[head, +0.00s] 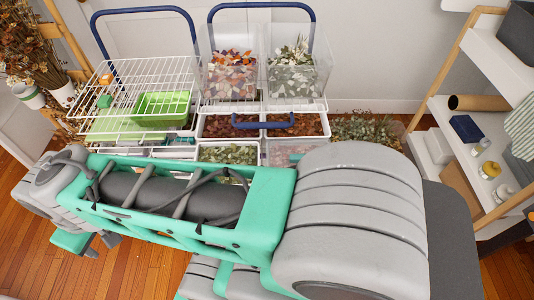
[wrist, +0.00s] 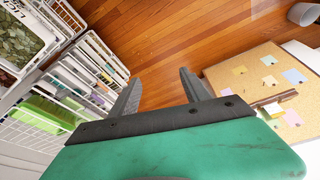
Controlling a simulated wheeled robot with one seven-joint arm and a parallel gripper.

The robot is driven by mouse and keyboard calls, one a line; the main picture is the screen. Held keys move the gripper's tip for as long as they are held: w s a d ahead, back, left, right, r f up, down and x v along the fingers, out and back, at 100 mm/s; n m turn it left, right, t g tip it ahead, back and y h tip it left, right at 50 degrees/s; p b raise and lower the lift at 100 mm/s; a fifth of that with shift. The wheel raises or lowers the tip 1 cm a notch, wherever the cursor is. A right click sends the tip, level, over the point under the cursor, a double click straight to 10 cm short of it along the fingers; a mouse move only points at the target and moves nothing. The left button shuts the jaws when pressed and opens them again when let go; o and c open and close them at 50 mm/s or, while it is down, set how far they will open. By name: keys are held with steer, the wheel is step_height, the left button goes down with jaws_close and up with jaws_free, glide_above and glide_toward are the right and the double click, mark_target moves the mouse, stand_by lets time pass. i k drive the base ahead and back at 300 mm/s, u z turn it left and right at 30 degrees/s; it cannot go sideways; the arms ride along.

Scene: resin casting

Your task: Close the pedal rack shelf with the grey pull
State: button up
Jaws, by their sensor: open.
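The white rack (head: 262,107) stands ahead, with clear bins, drawers of dried petals and wire shelves on its left. A blue pull (head: 262,124) shows on a middle drawer. No grey pull can be made out; my arm hides the lower front of the rack. My gripper (head: 98,246) hangs low at the left, in front of the rack. In the wrist view my gripper (wrist: 157,78) is open, with nothing between its fingers and wooden floor beyond them. White shelves with upright contents (wrist: 92,75) lie left of the fingers, apart from them.
A wire shelf (head: 125,75) holds a green basket (head: 161,107). A white shelf unit (head: 490,55) stands at the right and dried flowers (head: 30,40) at the left. A cork board (wrist: 255,75) with notes lies right of the fingers. Floor (wrist: 170,40) between is clear.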

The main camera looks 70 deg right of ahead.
mark_target(211, 128)
steer(key=u, duration=0.5)
steer(key=i, duration=1.25)
steer(key=z, duration=3.6)
